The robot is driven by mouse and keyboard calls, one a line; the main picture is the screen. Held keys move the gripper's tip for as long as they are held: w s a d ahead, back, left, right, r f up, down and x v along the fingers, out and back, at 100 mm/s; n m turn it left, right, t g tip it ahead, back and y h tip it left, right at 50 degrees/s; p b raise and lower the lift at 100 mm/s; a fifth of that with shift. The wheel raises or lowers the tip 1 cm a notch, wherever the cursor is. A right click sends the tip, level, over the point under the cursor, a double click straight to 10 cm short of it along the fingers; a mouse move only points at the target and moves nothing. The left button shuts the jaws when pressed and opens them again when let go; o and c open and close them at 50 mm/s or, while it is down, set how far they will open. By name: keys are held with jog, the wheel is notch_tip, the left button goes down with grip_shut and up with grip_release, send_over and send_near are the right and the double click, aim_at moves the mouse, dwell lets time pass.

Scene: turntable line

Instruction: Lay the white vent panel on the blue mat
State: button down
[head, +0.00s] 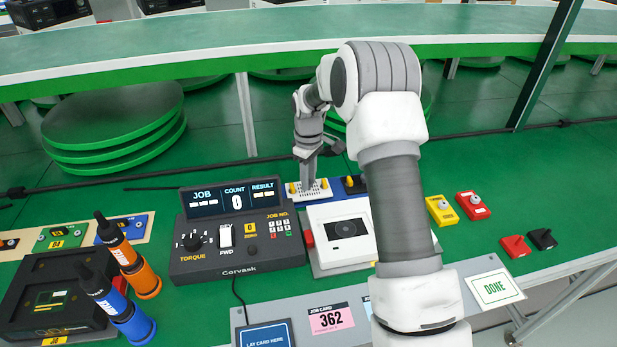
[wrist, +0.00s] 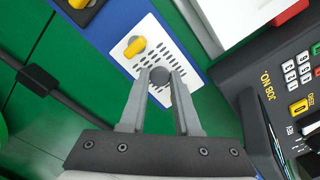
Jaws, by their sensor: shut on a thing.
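The white vent panel (head: 318,193) is a slotted plate with yellow knobs near its ends. It lies over a long blue strip, the only mat-like blue surface by it (wrist: 116,37). My gripper (head: 308,186) points down at the panel's middle. In the wrist view my gripper (wrist: 160,78) is shut on a grey round grip at the panel's middle. I cannot tell whether the panel touches the blue strip.
A black piece with a yellow knob (head: 354,184) is right of the panel on the strip. A white device (head: 342,232) stands in front, and the dark job console (head: 240,240) front left. Red and yellow button boxes (head: 473,205) are to the right. Green bench behind is mostly clear.

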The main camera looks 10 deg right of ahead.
jog(key=shift+f+b, duration=0.35)
jog(key=shift+f, duration=0.35)
dwell(0.4)
jog(key=c, duration=0.5)
grip_release()
jog(key=shift+c, duration=0.2)
jog(key=o, duration=0.4)
jog(key=shift+r, duration=0.15)
jog(key=shift+r+p, duration=2.65)
jog(key=shift+r, duration=1.05)
